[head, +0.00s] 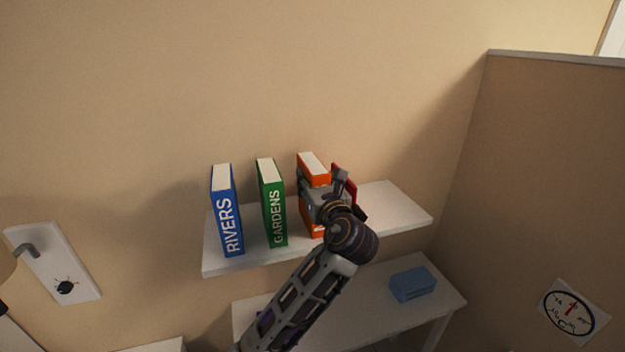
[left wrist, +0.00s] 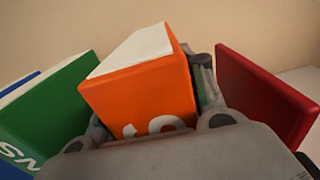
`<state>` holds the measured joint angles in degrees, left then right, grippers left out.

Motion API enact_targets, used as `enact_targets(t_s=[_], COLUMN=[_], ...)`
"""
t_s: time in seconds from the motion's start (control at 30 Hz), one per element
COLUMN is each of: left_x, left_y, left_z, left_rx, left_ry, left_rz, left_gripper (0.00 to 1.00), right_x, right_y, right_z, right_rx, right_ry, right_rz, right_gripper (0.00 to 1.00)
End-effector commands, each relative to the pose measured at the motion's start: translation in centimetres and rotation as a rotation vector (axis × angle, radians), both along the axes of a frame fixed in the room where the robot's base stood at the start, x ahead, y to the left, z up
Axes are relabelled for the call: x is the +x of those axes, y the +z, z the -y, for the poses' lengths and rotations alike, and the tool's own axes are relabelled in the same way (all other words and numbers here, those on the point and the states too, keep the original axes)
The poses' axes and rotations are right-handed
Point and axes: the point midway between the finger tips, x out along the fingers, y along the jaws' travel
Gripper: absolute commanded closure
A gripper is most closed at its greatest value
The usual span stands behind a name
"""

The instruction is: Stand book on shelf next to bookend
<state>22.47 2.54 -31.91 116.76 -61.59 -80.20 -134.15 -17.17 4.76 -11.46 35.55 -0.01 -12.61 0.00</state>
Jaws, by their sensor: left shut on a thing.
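My left gripper (head: 325,199) is shut on an orange book (head: 313,168), which stands upright at the white shelf (head: 393,206). In the left wrist view the orange book (left wrist: 147,89) is between the fingers, with part of its white lettering showing. A red bookend (head: 346,180) is just right of the gripper, partly hidden by it. In the left wrist view the red bookend (left wrist: 264,94) stands apart from the book, with a finger between them. The book's lower end is mostly hidden by my arm, so I cannot tell whether it touches the shelf. My right gripper is not in view.
A blue RIVERS book (head: 226,211) and a green GARDENS book (head: 271,204) stand upright on the shelf to the left. The shelf's right end is bare. A lower white table (head: 447,296) holds a blue box (head: 412,284). A partition wall (head: 540,180) rises at the right.

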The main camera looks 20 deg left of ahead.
Motion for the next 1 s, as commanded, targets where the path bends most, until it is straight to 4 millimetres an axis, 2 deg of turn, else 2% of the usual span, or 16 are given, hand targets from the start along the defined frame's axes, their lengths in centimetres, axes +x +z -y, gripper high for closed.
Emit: enact_targets(t_s=[0.27,0.3,0.47,1.0], left_x=[-0.01,0.01,0.01,-0.48], left_y=[-0.05,-0.17,-0.18,-0.06], left_z=[-0.01,-0.01,-0.01,0.35], left_rx=[0.001,0.001,0.001,-0.001], left_ry=[0.000,0.000,0.000,0.000], left_rz=[0.002,-0.001,-0.001,-0.001], left_gripper=[0.98,0.58,0.39,0.39], right_x=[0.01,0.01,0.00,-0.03], right_y=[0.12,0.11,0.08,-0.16], right_z=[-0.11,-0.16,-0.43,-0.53], right_rx=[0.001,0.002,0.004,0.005], right_ry=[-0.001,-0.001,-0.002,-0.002], right_rz=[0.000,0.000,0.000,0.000], right_gripper=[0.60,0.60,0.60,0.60])
